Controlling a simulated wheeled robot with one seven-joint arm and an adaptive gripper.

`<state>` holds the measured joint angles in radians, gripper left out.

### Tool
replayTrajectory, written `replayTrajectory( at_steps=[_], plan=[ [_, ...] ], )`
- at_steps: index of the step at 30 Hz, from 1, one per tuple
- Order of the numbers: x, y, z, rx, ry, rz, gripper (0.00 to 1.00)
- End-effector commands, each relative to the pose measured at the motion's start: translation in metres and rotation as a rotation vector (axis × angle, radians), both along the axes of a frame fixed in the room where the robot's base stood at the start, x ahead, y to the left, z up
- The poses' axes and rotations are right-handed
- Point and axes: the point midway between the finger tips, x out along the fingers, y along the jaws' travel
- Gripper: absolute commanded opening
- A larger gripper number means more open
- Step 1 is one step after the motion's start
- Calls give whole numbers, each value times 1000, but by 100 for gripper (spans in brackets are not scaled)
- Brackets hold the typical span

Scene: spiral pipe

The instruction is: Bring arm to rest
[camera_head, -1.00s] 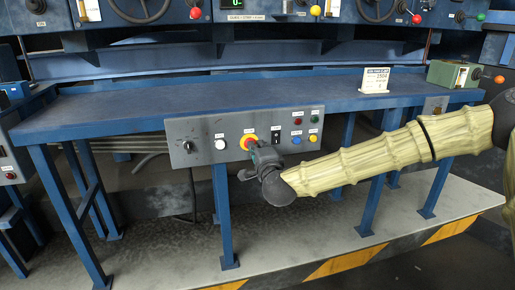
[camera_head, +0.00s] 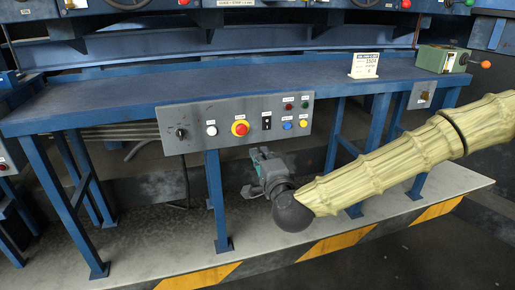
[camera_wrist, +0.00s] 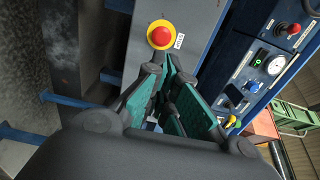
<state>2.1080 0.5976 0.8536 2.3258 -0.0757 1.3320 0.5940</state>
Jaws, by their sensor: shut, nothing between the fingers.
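My arm comes in from the right in a pale yellow ribbed sleeve, in the head view. My gripper (camera_head: 258,166) is at its end, below and in front of the grey control panel, apart from it. In the wrist view my gripper (camera_wrist: 176,118) shows dark fingers with green pads close together and nothing between them. The control panel (camera_head: 222,108) hangs on the front edge of the blue bench.
The blue bench (camera_head: 240,82) is mostly bare on top. A white sign card (camera_head: 365,65) and a green box with an orange knob (camera_head: 443,59) stand at its right end. Bench legs stand near my gripper. A pale platform with a yellow-black edge (camera_head: 345,243) lies below.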

Motion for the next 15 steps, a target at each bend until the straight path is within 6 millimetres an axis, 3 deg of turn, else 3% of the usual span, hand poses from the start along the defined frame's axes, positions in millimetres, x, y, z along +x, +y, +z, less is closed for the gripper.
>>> replayTrajectory(
  at_steps=[12, 15],
  plan=[
    [-4, -2, 0, 0, 1, -1, 0],
    [-6, 0, -9, -17, 13, 6, 0]
  ],
)
